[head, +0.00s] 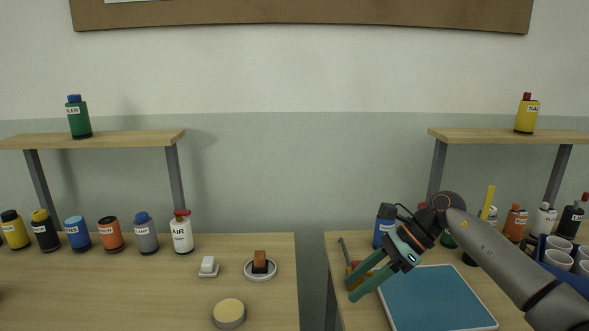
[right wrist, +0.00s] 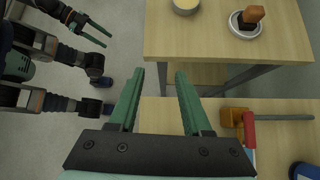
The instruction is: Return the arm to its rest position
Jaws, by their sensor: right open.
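My right arm (head: 500,262) reaches in from the right in the head view, over the right table. My right gripper (head: 366,284) is open and empty, its two green fingers apart near that table's left edge, beside the blue board. In the right wrist view the same gripper (right wrist: 160,72) points toward the gap and the other table, with nothing between its fingers. My left gripper (right wrist: 100,32) shows at the top left of the right wrist view, its fingers apart, clear of the tables. It is not in the head view.
An orange-ended tool (right wrist: 232,117) lies near my right fingers. Several bottles and white cups (head: 557,259) stand at right. The left table (head: 120,295) holds a round tin (head: 229,314) and a dish (head: 261,276).

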